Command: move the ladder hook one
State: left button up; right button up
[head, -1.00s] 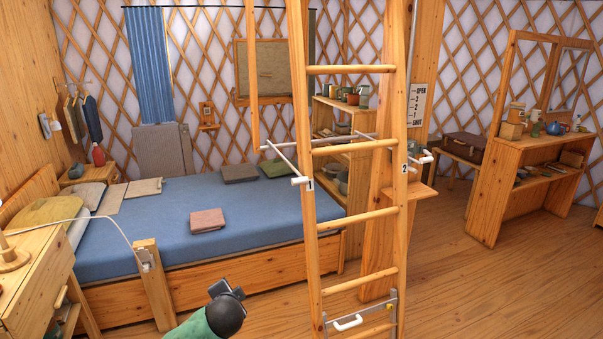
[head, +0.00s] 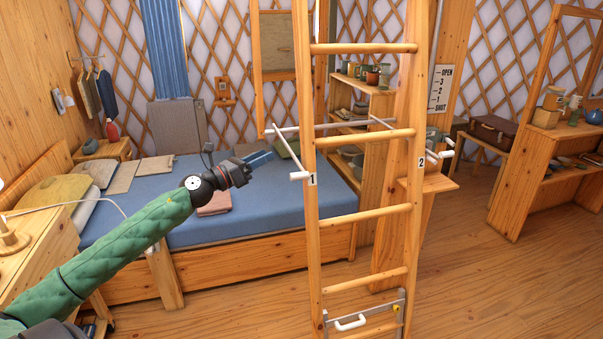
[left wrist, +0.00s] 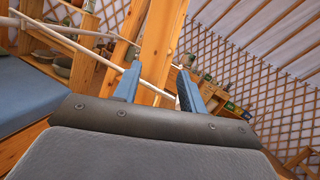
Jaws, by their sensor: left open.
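The wooden ladder (head: 309,220) stands upright in front of the bed. Hook one (head: 287,155) is a thin white rod with a thick white end, beside the tag "1" on the left rail. Its far end meets a long cross rod. My left gripper (head: 266,157) is open and empty, just left of hook one; whether they touch cannot be told. In the left wrist view its two blue fingers (left wrist: 158,84) stand apart, with pale rods and a wooden upright beyond them. A second white hook (head: 440,153) is at the tag "2" on the right rail. My right gripper is not in view.
The blue bed (head: 255,215) lies under my left arm, with folded cloths on it. Shelves (head: 375,100) stand behind the ladder. A wooden desk (head: 530,165) is at the right. The floor (head: 470,270) at the lower right is clear.

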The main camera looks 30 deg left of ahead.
aim_at(294, 175)
pick_arm(q)
jog(key=s+d+f+m+g+h, duration=0.3)
jog(key=d+f+m+g+h, duration=0.15)
jog(key=m, duration=0.35)
jog(key=shift+m+g+y, duration=0.3)
jog(key=shift+g+y, duration=0.05)
jog(key=shift+y, duration=0.1)
jog(key=p+x, duration=0.2)
jog(key=x, duration=0.1)
jog(key=p+x, duration=0.1)
jog(key=x, duration=0.3)
jog(key=shift+w+d+r+p, duration=0.1)
jog(key=shift+w+r+p, duration=0.15)
jog(key=shift+p, duration=0.1)
jog(key=shift+w+d+f, duration=0.15)
jog(key=shift+w+d, duration=0.15)
jog(key=shift+d, duration=0.05)
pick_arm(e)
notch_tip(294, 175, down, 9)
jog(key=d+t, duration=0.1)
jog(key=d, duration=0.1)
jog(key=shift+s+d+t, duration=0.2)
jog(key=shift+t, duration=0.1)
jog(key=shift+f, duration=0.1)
pick_arm(q)
grip_shut()
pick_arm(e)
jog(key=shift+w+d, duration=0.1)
